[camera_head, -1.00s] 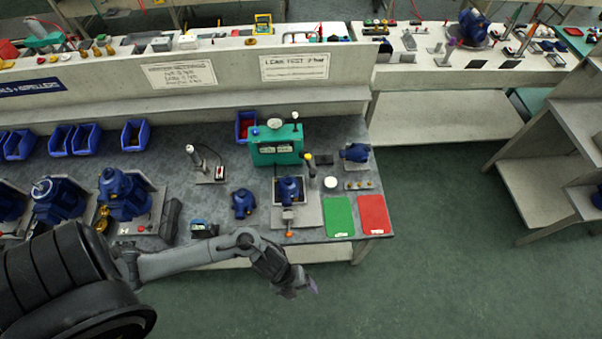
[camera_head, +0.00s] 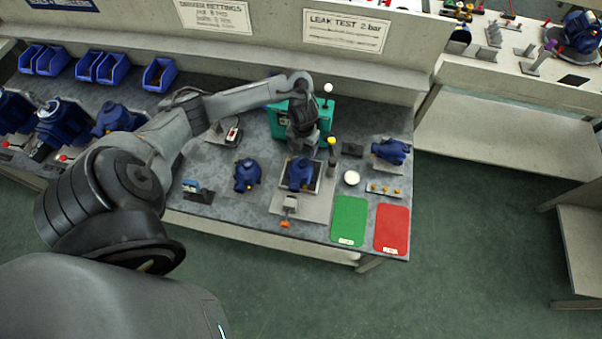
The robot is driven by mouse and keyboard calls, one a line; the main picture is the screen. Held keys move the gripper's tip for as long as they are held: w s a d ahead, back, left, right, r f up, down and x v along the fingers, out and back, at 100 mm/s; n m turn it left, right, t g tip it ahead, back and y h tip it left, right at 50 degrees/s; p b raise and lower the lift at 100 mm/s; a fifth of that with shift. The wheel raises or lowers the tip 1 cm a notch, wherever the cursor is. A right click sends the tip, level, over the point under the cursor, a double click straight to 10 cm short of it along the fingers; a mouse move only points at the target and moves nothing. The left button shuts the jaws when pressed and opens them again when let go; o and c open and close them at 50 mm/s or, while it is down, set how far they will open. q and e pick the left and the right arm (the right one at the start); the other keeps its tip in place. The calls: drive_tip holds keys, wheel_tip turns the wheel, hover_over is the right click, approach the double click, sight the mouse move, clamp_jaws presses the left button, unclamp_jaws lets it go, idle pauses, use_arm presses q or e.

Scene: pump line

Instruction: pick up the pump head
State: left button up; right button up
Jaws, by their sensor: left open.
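Several blue pump parts are on the bench, and I cannot tell for sure which is the pump head. One blue part (camera_head: 301,174) sits in a clamp fixture (camera_head: 301,204). Another blue part (camera_head: 247,175) stands on the bench just left of the fixture. A third blue part (camera_head: 391,151) rests on a plate at the right. My left gripper (camera_head: 301,148) is open and points down, just behind and above the blue part in the fixture. It looks empty, and whether it touches that part cannot be told. My right gripper is out of view.
A green tester box (camera_head: 279,121) stands behind my left gripper, partly hidden by it. A green mat (camera_head: 348,220) and a red mat (camera_head: 392,229) lie at the right front. Blue bins (camera_head: 159,73) line the back left. A small yellow-topped post (camera_head: 332,152) stands right of the fixture.

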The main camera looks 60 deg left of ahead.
sight(302, 161)
use_arm(q)
drive_tip(key=shift+f, duration=0.75)
wheel_tip(302, 161, down, 4)
drive_tip(key=shift+s+d+f+b, duration=0.1)
drive_tip(key=shift+s+b, duration=0.05)
drive_tip(key=shift+b, duration=0.15)
drive_tip(key=shift+f, duration=0.55)
drive_tip(key=shift+c, duration=0.2)
drive_tip(key=shift+r, duration=0.1)
drive_tip(key=c, duration=1.3)
drive_tip(key=shift+o, duration=0.2)
